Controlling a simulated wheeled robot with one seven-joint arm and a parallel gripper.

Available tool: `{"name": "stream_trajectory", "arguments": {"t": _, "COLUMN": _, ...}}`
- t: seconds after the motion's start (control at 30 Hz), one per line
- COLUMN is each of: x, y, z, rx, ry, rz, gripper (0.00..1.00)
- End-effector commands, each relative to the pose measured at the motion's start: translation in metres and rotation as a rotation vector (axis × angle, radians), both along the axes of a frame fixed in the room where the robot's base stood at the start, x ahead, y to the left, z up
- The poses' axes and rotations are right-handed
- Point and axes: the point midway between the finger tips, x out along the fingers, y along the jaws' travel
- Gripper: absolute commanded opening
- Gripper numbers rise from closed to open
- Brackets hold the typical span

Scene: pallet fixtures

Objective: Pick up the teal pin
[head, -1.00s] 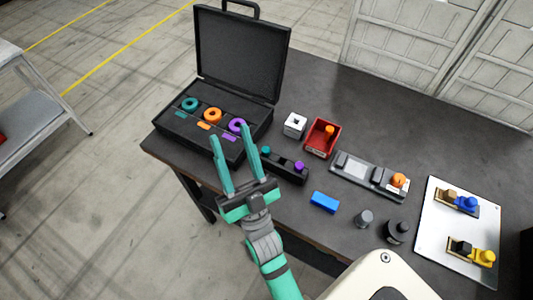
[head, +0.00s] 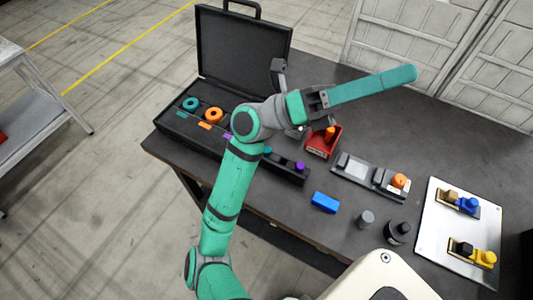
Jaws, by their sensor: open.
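The teal pin (head: 268,150) stands in a long black holder (head: 284,170), just right of my upper arm, which hides part of that end. A purple pin (head: 300,166) stands at the holder's other end. My gripper (head: 408,75) is stretched out to the upper right, above the back of the table and well away from the teal pin. Its fingers are seen from the side and overlap in one teal bar. They are open and nothing shows between them.
An open black case (head: 180,135) with coloured rings lies at left, its purple ring hidden by my arm. A red bin (head: 318,153) holds an orange pin. A blue block (head: 324,202), grey fixture (head: 360,174), dark cylinders (head: 398,233) and white plate (head: 430,235) lie right. Bare table shows between.

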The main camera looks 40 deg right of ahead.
Motion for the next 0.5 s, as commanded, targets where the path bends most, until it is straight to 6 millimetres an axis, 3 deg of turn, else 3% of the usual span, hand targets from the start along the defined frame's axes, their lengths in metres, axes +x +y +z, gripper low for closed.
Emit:
{"name": "stream_trajectory", "arguments": {"t": 0.23, "x": -0.029, "y": -0.033, "z": -0.039, "rx": 0.179, "ry": -0.350, "rz": -0.022, "gripper": 0.41}}
{"name": "stream_trajectory", "arguments": {"t": 0.5, "x": -0.029, "y": -0.050, "z": -0.105, "rx": 0.401, "ry": -0.714, "rz": -0.044, "gripper": 0.41}}
